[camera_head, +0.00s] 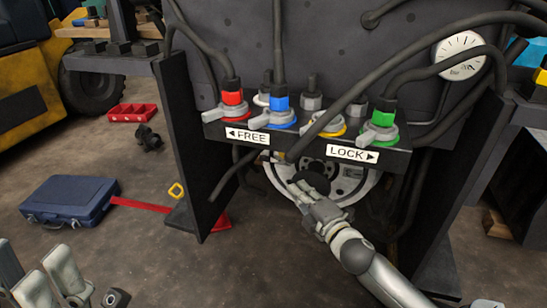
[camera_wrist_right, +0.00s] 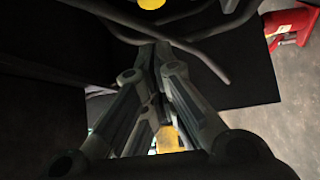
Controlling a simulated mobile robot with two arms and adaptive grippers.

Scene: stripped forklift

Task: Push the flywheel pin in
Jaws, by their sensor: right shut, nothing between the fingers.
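The flywheel (camera_head: 352,188) is a pale metal disc with a dark hub, low in the machine's centre behind the valve panel. My right gripper (camera_head: 296,186) reaches in from the lower right, in front of the disc's lower left part. Its fingertips meet in the right wrist view (camera_wrist_right: 158,48), with nothing between them. I cannot make out the flywheel pin; the fingers and shadow cover that area. Whether the fingertips touch anything is unclear. My left gripper (camera_head: 36,262) is at the lower left corner, partly cut off, with its fingers apart and empty.
Red, blue, yellow and green valve handles sit on the panel with FREE (camera_head: 247,136) and LOCK (camera_head: 352,154) labels. Cables hang around the flywheel. A dark side plate (camera_head: 196,150) stands left of it. A blue case (camera_head: 70,200) lies on the floor.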

